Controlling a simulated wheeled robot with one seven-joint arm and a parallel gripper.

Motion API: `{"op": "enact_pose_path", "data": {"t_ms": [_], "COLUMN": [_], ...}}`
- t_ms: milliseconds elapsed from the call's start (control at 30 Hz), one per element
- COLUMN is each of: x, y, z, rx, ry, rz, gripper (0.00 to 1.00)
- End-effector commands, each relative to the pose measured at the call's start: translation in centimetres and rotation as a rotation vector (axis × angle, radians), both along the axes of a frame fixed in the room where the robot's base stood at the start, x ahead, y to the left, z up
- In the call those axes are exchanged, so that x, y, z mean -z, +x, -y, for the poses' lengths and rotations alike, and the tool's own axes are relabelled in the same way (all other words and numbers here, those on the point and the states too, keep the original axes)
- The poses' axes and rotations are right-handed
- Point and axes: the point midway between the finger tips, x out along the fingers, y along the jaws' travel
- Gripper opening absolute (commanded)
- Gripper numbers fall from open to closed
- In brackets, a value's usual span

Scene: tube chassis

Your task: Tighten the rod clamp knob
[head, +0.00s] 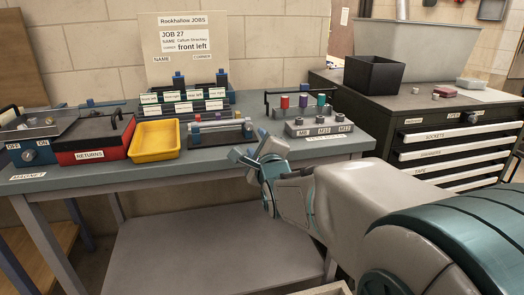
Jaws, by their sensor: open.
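A low fixture (218,133) with a pale horizontal rod on a dark base stands near the front of the bench, right of the yellow tray. Small blue parts show at its left end (195,129) and right end (248,129). Which of them is the clamp knob is too small to tell. My gripper (248,151) is open and empty at the bench's front edge, just right of and in front of the fixture, apart from it. The gripper partly hides the bench there.
A yellow tray (155,155) and a red returns box (88,158) stand to the left. A labelled rack (185,98) stands behind the fixture. Bare bench (220,162) lies in front of the fixture.

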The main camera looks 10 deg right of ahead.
Motion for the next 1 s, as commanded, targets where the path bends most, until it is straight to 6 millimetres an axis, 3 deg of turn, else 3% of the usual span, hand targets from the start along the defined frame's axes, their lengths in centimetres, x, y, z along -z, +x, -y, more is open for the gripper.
{"op": "enact_pose_path", "data": {"t_ms": [100, 333, 1000], "x": [-0.2, -0.1, 0.0], "y": [-2.1, -4.5, -5.0], "z": [-0.1, -0.1, 0.0], "rx": [-0.001, -0.001, -0.001], "ry": [-0.001, -0.001, 0.0], "rz": [0.0, 0.0, 0.0], "gripper": [0.43, 0.43, 0.43]}}
